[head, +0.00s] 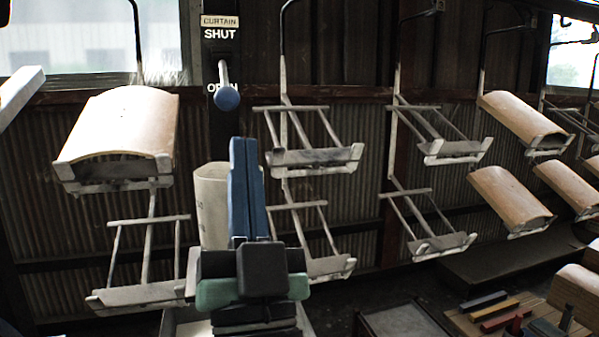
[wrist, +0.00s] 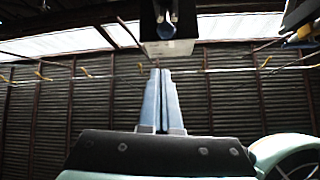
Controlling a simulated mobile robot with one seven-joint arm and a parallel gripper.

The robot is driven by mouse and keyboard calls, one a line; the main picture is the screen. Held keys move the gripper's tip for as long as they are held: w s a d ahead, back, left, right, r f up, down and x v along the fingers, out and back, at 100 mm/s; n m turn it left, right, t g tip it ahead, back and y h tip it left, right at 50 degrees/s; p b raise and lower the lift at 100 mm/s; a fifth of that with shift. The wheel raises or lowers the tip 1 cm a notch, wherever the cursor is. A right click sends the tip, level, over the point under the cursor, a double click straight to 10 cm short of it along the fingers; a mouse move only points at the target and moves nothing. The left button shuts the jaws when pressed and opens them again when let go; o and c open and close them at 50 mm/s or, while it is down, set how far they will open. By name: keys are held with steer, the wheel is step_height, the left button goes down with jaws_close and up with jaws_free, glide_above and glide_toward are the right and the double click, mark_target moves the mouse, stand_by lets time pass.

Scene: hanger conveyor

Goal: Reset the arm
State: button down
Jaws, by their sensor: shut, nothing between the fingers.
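My gripper (head: 245,142) stands upright in the lower middle of the head view, its two long blue fingers pressed together with nothing between them. In the wrist view the fingers (wrist: 160,72) also point up and meet. Just above the fingertips in the head view is a lever with a blue ball knob (head: 227,98). It hangs down over the lower "OPEN" label and partly hides it. The fingers look apart from the knob, though the depth between them is hard to tell. A box with a blue knob (wrist: 166,29) shows above the fingers in the wrist view.
Hanging racks (head: 315,158) fill the middle; some are empty. Others carry curved tan tiles (head: 125,122), left and right. A cream cylinder (head: 211,200) shows behind my gripper. A low table (head: 470,324) with coloured bars is at lower right. A corrugated wall (head: 75,215) closes the back.

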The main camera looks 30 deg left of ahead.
steer(key=d+r+m+t+h, duration=0.3)
steer(key=d+r+t+h, duration=0.15)
steer(key=d+h, duration=0.65)
steer(key=d+r+m+t+h, duration=0.4)
steer(key=d+h, duration=0.5)
steer(key=d, duration=0.5)
step_height(320, 180, up, 34)
steer(key=a+n+p, duration=0.1)
steer(key=p, duration=3.3)
steer(key=shift+s+a+g+y, duration=0.15)
steer(key=shift+a+g+y, duration=0.05)
steer(key=shift+g+y, duration=0.25)
steer(key=shift+a, duration=0.15)
